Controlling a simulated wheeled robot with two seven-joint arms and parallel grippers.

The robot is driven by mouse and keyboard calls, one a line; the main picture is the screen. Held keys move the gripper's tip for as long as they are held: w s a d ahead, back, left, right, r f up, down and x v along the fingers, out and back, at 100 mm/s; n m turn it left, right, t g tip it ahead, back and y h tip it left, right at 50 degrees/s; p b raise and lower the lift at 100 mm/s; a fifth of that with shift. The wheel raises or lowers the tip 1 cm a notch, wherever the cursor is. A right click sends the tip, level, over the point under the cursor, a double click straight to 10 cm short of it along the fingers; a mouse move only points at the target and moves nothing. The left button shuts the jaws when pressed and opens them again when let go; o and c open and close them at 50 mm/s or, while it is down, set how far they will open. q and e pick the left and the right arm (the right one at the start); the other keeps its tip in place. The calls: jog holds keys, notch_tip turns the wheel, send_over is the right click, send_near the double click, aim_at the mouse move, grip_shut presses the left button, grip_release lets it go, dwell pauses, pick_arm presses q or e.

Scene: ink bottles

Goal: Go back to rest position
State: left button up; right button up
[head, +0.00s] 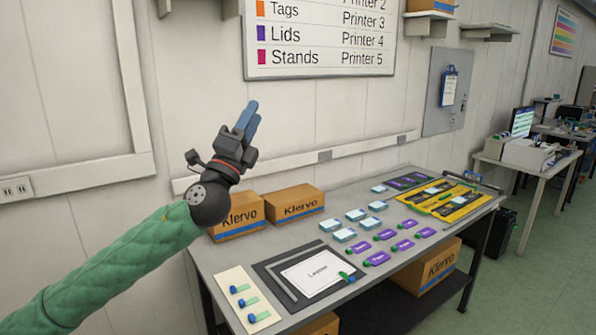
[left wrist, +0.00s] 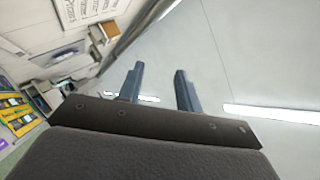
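My left gripper (head: 248,118) is raised in the air above the left end of the workbench, with its fingers pointing up. In the left wrist view its two fingers (left wrist: 160,88) stand apart with nothing between them, so it is open and empty. That view looks up toward the wall and ceiling. My right gripper is in neither view.
The grey workbench (head: 225,262) holds several light-blue boxes (head: 344,235), several purple items (head: 377,258), a yellow tray (head: 462,213) and a framed white sheet (head: 317,272). Cardboard boxes (head: 297,208) stand at its back left. The air around the left gripper is clear.

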pick_arm(q)
jog(key=w+a+f+n+g+y, duration=0.1)
jog(key=a+f+n+y, duration=0.35)
jog(key=n+y, duration=0.4)
jog(key=w+a+f+n+y, duration=0.2)
jog(key=a+f+n+y, duration=0.1)
jog(key=f+n+y, duration=0.5)
jog(key=s+a+f+n+g+h, duration=0.1)
jog(key=s+f+n+g, duration=0.3)
jog(key=f, duration=0.7)
jog(key=s+f+n+g+h, duration=0.1)
jog(key=s+f+n+g, duration=0.3)
jog(key=f, duration=0.6)
jog(key=s+f+g+h, duration=0.1)
jog(key=s+f+g, duration=0.3)
jog(key=s+f, duration=0.65)
jog(key=s+f+g+h, duration=0.1)
jog(key=s+f+g, duration=0.45)
jog(key=f, duration=0.85)
jog(key=s+d+f+n+g, duration=0.1)
jog(key=s+f, duration=0.6)
jog(key=s, duration=0.4)
jog(key=s+d+f+n+g, duration=0.1)
jog(key=s+f+g, duration=0.1)
jog(key=s+f, duration=0.5)
jog(key=s, duration=0.4)
